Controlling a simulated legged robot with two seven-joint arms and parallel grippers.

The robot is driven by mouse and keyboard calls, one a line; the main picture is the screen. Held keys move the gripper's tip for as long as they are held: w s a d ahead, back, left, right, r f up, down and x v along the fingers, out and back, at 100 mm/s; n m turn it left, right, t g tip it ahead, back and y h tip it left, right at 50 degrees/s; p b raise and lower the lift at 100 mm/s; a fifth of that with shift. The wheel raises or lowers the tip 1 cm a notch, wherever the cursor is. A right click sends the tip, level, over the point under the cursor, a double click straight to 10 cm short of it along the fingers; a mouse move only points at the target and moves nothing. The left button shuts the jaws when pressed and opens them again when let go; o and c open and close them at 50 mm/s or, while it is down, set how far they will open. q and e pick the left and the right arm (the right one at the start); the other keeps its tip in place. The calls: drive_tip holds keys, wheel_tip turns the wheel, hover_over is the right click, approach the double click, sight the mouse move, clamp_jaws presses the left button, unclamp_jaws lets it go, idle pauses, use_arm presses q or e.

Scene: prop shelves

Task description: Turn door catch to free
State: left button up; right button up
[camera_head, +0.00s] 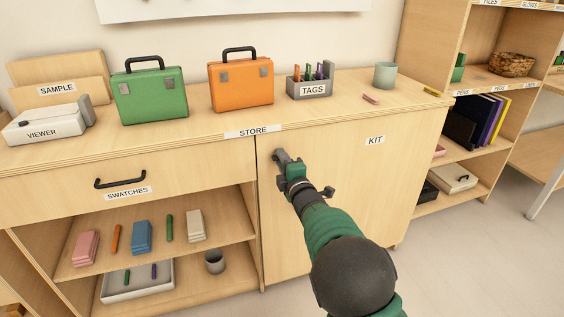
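The wooden cabinet door (350,215) marked KIT is closed under the counter. My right arm comes in from the bottom, and its gripper (283,158) is at the upper left part of this door, near its left edge. The door catch is not clearly seen; the gripper covers that spot, and I cannot tell the catch apart from the dark fingers. Whether the fingers are open or shut on something cannot be made out. A small dark piece (328,191) shows beside my wrist; I cannot tell if it belongs to the door. My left gripper is not in view.
On the counter stand a green case (150,97), an orange case (241,84), a TAGS holder (312,89) and a cup (385,75). A SWATCHES drawer (80,190) and open shelves lie left of the door. Floor to the right (470,270) is clear.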

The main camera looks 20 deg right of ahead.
drive_tip(key=shift+f, duration=0.1)
clamp_jaws()
drive_tip(key=shift+m, duration=0.4)
drive_tip(key=shift+a+f+m+p, duration=0.1)
drive_tip(key=shift+m+p, duration=3)
drive_tip(key=shift+m, duration=5.4)
drive_tip(key=shift+o, duration=1.7)
unclamp_jaws()
